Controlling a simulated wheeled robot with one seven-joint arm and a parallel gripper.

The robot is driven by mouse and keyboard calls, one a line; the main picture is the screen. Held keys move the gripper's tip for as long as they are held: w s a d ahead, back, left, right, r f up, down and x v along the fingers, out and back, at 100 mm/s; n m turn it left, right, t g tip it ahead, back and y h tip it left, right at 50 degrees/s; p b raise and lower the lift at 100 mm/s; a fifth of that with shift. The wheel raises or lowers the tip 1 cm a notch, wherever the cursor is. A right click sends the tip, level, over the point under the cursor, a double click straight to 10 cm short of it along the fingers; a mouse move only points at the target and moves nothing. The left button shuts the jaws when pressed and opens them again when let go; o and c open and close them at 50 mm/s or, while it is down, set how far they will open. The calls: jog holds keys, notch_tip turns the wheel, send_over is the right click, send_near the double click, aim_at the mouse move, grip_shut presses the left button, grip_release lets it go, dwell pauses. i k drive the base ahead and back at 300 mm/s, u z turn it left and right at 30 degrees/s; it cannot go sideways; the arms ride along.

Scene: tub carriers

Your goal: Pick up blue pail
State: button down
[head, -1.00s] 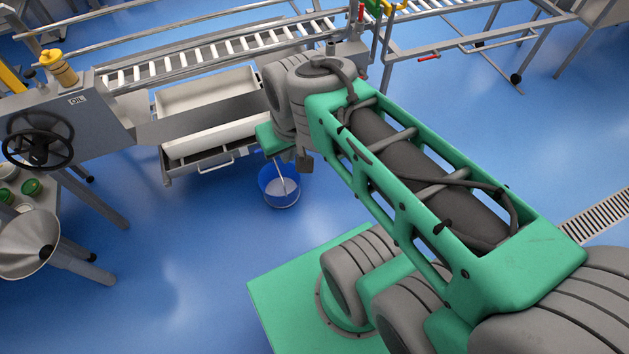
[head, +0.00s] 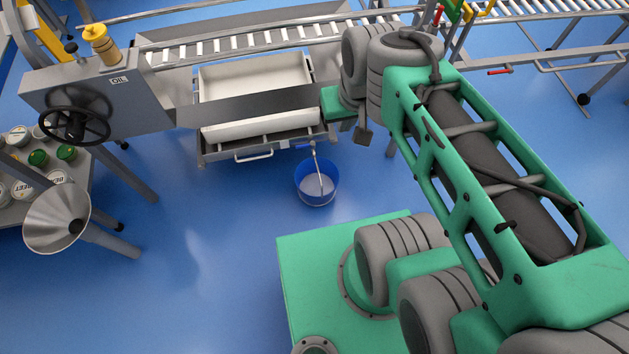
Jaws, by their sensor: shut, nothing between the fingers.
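My gripper (head: 363,138) hangs at the end of the green arm, above and to the right of the pail in the picture. It looks small and dark, shut and empty, and apart from the pail. Its fingertips are hard to make out.
A grey machine with a black handwheel (head: 75,125) and a metal funnel (head: 58,215) stand at left. The floor left of the pail is clear.

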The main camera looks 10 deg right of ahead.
aim_at(317, 180)
jog(key=k, duration=0.6)
jog(key=u, duration=0.5)
jog(key=i, duration=0.85)
jog(key=u, duration=1.1)
jog(key=i, duration=0.35)
jog(key=u, duration=0.35)
